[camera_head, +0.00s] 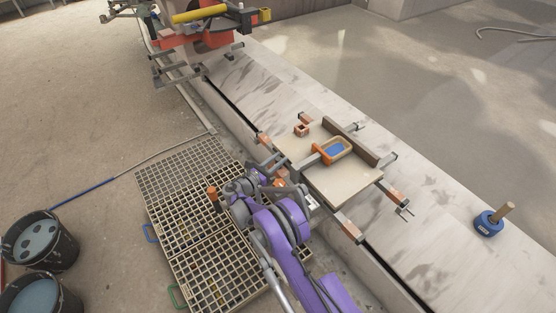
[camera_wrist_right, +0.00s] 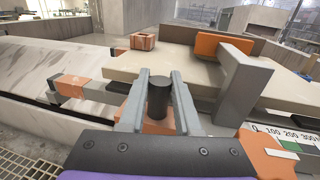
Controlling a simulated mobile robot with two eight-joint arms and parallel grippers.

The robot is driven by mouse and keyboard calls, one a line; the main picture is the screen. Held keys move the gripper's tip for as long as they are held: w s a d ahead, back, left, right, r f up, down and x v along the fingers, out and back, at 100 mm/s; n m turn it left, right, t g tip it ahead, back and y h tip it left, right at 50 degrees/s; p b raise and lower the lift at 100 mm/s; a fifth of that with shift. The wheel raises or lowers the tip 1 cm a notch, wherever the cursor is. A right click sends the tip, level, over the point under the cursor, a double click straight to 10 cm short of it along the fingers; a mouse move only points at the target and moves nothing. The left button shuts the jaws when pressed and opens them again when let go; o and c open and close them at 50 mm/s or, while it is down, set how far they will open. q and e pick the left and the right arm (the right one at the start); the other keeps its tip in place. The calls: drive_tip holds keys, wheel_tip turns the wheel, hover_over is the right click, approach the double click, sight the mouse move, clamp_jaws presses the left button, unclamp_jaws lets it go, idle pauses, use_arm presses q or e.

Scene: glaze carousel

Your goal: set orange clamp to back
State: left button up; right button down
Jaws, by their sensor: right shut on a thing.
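My right gripper (camera_head: 268,180) is at the near-left edge of the pale board (camera_head: 335,192). In the wrist view its two grey fingers (camera_wrist_right: 160,88) are shut around an upright black knob (camera_wrist_right: 158,97). The knob stands on an orange base, partly hidden by the fingers. A grey angled bracket (camera_wrist_right: 243,88) stands just right of the fingers. My left gripper is out of view.
Bars with copper-coloured pads (camera_head: 348,226) stick out around the board. A small copper-coloured block (camera_head: 301,130) sits on its far-left corner. A blue roll (camera_head: 488,223) with a wooden handle stands at right. A grating (camera_head: 195,175) and dark buckets (camera_head: 40,240) are at left.

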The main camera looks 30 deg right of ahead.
idle(0.8)
drive_tip(key=shift+a+f, duration=0.1)
drive_tip(key=shift+a, duration=0.35)
drive_tip(key=w+b+v, duration=0.2)
drive_tip(key=b+v, duration=0.1)
drive_tip(key=v, duration=0.7)
drive_tip(key=shift+a, duration=0.6)
drive_tip(key=c, duration=0.6)
unclamp_jaws()
drive_tip(key=shift+s+a, duration=0.1)
drive_tip(key=shift+a, duration=0.05)
